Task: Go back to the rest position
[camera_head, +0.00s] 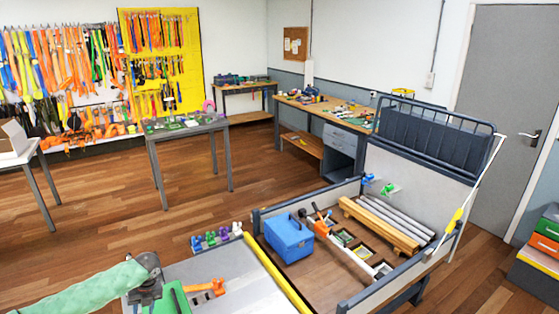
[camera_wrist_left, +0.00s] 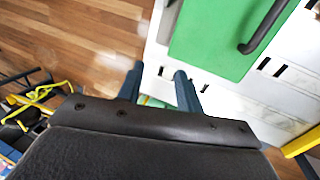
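My left arm comes in from the lower left of the head view in a green sleeve. Its dark wrist and gripper (camera_head: 148,288) are over the left edge of a light grey work surface (camera_head: 235,285). In the left wrist view the two blue-grey fingers of the left gripper (camera_wrist_left: 158,72) stand apart with nothing between them. A green panel (camera_wrist_left: 215,30) with a dark handle lies on the white slotted surface beside the fingers. My right gripper is in neither view.
An orange tool (camera_head: 206,288) lies on the work surface near my left gripper. Several small coloured clamps (camera_head: 217,238) line its far edge. A low-walled bed holds a blue box (camera_head: 288,238), wooden beams (camera_head: 380,226) and grey pipes. Wooden floor (camera_head: 110,215) is clear at left.

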